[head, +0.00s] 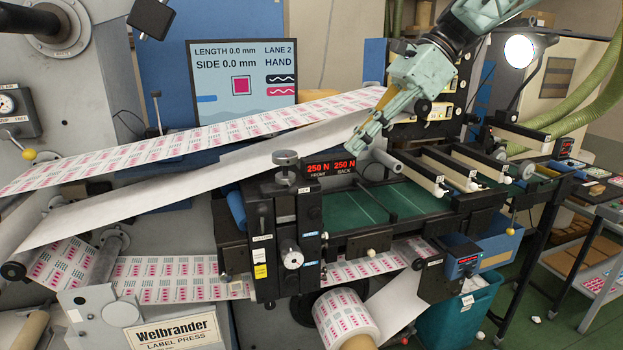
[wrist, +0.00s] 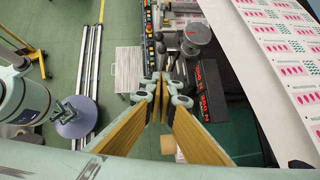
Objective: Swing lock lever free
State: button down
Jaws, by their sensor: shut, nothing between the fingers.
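My gripper (head: 366,143) is shut and empty, pointing down in front of the red 250 N display (head: 330,168). In the wrist view its fingertips (wrist: 163,82) are together, and the display (wrist: 212,90) is to their right. The slitter's front block (head: 283,240) carries a dark-topped round knob (head: 286,158) on top and a silver knob (head: 292,258) on its face. A round grey knob (wrist: 197,31) shows just beyond the fingertips in the wrist view. No part is clearly marked as the lock lever, so I cannot tell which it is. I see no contact with the gripper.
The printed web (head: 200,138) and a white web (head: 200,190) run at a slant behind the block. A green bed (head: 400,205) with several white-ended bars lies to the right. A label roll (head: 345,320) hangs below. The screen (head: 241,85) stands behind.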

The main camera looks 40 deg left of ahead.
aim_at(289, 183)
jog(key=shift+s+f, duration=0.1)
dwell(0.3)
jog(key=s+a+r+p+x, duration=0.1)
jog(key=x, duration=1.2)
jog(key=shift+a+r, duration=0.25)
jog(key=shift+r, duration=0.15)
jog(key=shift+s, duration=0.1)
jog(key=shift+d, duration=0.1)
jog(key=shift+s+m, duration=0.25)
jog(key=shift+m, duration=0.05)
